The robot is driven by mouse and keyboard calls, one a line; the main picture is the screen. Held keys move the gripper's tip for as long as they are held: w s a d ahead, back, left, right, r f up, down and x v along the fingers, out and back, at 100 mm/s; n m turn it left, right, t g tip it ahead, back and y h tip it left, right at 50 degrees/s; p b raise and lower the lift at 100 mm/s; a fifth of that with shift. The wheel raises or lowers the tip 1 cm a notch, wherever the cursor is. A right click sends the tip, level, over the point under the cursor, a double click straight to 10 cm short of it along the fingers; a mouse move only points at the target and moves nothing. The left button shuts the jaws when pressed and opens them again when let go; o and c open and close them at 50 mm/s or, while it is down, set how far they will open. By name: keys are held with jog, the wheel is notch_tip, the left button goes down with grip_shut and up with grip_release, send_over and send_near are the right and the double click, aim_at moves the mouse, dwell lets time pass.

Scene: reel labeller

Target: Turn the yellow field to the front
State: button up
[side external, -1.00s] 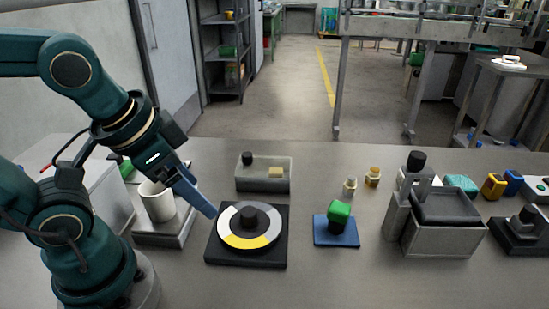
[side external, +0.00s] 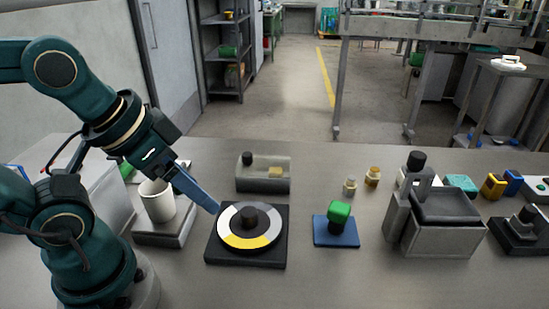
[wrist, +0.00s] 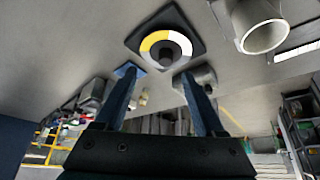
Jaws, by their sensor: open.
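The dial (side external: 267,238) is a ring of yellow, white and grey fields around a dark central knob (side external: 249,218), on a square black base (side external: 217,251). In the side view its yellow field (side external: 245,242) lies on the near side of the ring, slightly left of centre. In the wrist view the yellow field (wrist: 153,40) is at the upper left of the ring. My gripper (side external: 214,210) is tilted down, with its tips close to the upper left of the ring. In the wrist view its two fingers (wrist: 160,78) are apart with nothing between them. Contact with the dial cannot be told.
A white cup (side external: 157,203) stands on a grey block left of the dial. A green-topped stamp (side external: 339,210) on a blue pad and a grey machine (side external: 440,235) stand to the right. The front table is clear.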

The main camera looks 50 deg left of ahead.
jog(key=n, duration=0.2)
jog(key=n+g, duration=0.5)
jog(key=n, duration=1.5)
send_over(248, 210)
notch_tip(248, 210, down, 5)
jog(key=shift+w+d+f, duration=0.1)
jog(key=shift+f, duration=0.1)
jog(key=shift+f+g, duration=0.3)
jog(key=shift+f, duration=2.7)
grip_shut()
